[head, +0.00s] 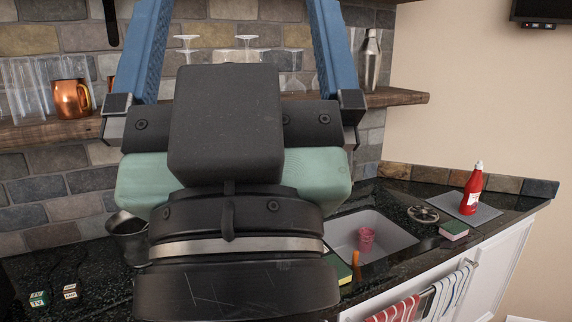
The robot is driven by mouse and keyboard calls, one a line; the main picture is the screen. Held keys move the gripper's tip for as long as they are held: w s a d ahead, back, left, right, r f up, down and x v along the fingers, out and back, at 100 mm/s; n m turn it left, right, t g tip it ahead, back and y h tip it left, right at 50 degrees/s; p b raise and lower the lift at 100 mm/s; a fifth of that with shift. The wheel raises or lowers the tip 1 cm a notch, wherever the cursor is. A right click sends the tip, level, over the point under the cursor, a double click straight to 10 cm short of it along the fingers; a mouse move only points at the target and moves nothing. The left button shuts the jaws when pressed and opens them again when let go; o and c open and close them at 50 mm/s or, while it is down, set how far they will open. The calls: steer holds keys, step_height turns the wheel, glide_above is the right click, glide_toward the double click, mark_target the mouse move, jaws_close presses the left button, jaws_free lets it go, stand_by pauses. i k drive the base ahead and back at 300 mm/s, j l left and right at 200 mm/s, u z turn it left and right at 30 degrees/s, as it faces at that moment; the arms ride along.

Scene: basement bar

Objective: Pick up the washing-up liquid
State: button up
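The washing-up liquid looks to be the red bottle (472,190) with a white cap and a pale label, in the head view at the right. It stands upright on a grey mat (489,213) on the dark counter, right of the sink. My gripper (237,10) fills the left and middle of the view, well left of the bottle and apart from it. Its two blue fingers are spread wide, with nothing seen between them, and their tips are cut off by the top edge.
The sink (343,233) holds a pink cup (366,238). A sponge (454,229) and a round dark object (423,213) lie left of the mat. Towels (398,309) hang in front. A wooden shelf (398,97) carries glasses and a shaker (371,62). My arm hides much of the counter.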

mark_target(468, 205)
steer(key=i+l, duration=0.25)
steer(key=l, duration=0.15)
steer(key=i+l, duration=0.2)
steer(key=l, duration=0.25)
steer(key=i+l, duration=0.25)
steer(key=l, duration=0.15)
steer(key=i+l, duration=0.25)
steer(key=l, duration=0.2)
steer(key=i+l, duration=0.25)
steer(key=l, duration=0.15)
steer(key=i+l, duration=0.2)
steer(key=l, duration=0.25)
steer(key=i+l, duration=0.25)
steer(key=l, duration=0.15)
steer(key=i+l, duration=0.25)
steer(key=l, duration=0.15)
